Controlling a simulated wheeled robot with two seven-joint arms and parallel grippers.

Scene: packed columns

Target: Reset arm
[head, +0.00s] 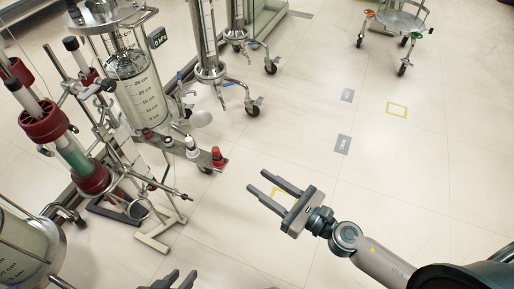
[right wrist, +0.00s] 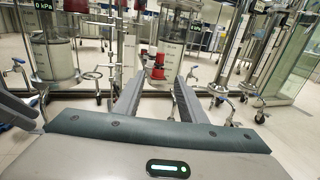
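My right gripper (head: 268,182) reaches in from the lower right over bare floor. Its two fingers are apart with nothing between them. The right wrist view also shows its fingers (right wrist: 160,84) spread and empty, pointing toward the glass columns. My left gripper (head: 178,277) shows only at the bottom edge of the head view. Its two dark fingertips are apart, with nothing seen between them. The rest of the left arm is out of that view.
A glass column (head: 138,92) with a cm scale and a red-capped column (head: 62,150) stand at the left on metal frames. A metal shelf (head: 203,160) holds small red- and white-capped bottles. The middle floor is clear.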

